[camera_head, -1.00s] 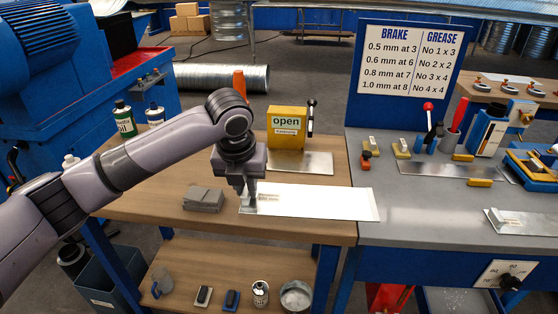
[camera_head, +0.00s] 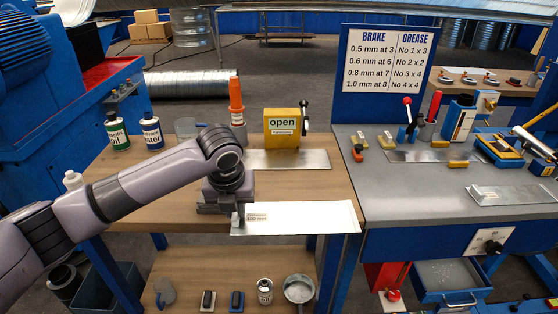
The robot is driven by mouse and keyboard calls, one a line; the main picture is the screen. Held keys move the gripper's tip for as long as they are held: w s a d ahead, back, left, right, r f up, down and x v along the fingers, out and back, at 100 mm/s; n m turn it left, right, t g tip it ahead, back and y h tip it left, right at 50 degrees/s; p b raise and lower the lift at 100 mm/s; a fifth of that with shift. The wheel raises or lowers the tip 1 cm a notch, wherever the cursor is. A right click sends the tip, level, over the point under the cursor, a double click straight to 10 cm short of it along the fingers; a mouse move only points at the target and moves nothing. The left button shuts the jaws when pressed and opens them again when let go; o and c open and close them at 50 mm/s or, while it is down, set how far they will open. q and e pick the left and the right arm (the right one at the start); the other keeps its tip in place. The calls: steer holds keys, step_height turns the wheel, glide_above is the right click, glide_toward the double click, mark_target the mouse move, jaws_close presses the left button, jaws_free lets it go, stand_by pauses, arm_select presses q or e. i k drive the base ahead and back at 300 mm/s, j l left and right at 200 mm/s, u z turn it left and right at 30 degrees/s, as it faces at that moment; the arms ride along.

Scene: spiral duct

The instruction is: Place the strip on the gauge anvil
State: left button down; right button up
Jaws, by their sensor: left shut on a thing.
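My left gripper (camera_head: 240,217) points down and is shut on the left end of a bright flat strip (camera_head: 305,217). The strip lies roughly level along the front edge of the wooden bench, with small dark marking near the gripped end. I cannot tell whether it touches the bench top. A yellow box (camera_head: 282,124) labelled "open", with a black-knobbed lever at its right, stands behind the strip. A grey metal plate (camera_head: 290,160) lies at its foot, apart from the strip. I cannot make out which part is a gauge anvil. My right gripper is out of view.
An orange-topped tool (camera_head: 236,103) and two bottles (camera_head: 151,130) stand at the back of the wooden bench (camera_head: 130,187). The grey bench (camera_head: 400,200) at the right carries small tools, with clear room at its front left. A blue sign (camera_head: 388,58) stands behind it.

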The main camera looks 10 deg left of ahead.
mark_target(282, 158)
steer(key=i+j, duration=0.1)
steer(key=i+l, duration=0.15)
steer(key=i, duration=0.25)
steer(key=i+l, duration=0.2)
steer(key=i, duration=0.2)
steer(key=u, duration=0.05)
